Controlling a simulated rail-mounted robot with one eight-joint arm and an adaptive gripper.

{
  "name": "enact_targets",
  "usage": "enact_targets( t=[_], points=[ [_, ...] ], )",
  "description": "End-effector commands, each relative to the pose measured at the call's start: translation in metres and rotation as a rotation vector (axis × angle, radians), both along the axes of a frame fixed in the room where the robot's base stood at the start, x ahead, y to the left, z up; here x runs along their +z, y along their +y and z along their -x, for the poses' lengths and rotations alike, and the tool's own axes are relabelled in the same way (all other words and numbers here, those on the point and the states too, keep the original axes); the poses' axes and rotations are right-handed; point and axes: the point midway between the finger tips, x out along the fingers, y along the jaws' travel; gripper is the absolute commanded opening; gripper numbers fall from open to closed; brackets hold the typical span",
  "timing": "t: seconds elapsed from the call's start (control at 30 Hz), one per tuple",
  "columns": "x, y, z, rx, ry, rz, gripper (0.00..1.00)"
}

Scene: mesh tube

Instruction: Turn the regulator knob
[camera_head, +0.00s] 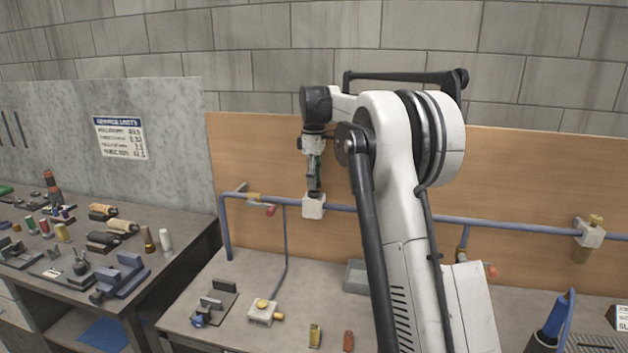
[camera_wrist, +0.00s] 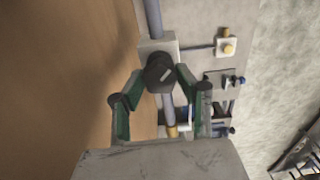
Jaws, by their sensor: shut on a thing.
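A dark, many-sided knob (camera_wrist: 158,73) with a light mark on its face sits on a pale regulator block (camera_wrist: 152,48) in the wrist view. My gripper (camera_wrist: 160,77) has its green fingers closed on the knob from both sides. In the head view the same white block (camera_head: 314,206) sits on the blue pipe, with my gripper (camera_head: 314,188) right above it, pointing down.
A blue pipe (camera_head: 520,229) runs along the wooden backboard (camera_head: 260,150). A red-handled valve (camera_head: 270,211) is left of the block. Another block with a brass knob (camera_head: 596,220) is far right. A grey tray (camera_head: 355,277) and a small fitting (camera_head: 262,312) stand on the bench below.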

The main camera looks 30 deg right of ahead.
Motion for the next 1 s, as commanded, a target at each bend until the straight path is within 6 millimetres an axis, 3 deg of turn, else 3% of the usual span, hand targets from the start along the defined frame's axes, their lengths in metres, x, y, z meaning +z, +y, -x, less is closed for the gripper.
enact_targets(
  t=[0.07, 0.1, 0.2, 0.57, 1.0],
  points=[
    [0.001, 0.0, 0.0, 0.0, -0.001, 0.001, 0.06],
    [0.001, 0.0, 0.0, 0.0, -0.001, 0.0, 0.38],
    [0.0, 0.0, 0.0, -0.001, -0.001, 0.001, 0.51],
    [0.005, 0.0, 0.0, -0.001, 0.0, 0.0, 0.51],
    [0.081, 0.0, 0.0, -0.001, 0.0, 0.0, 0.51]
  ],
)
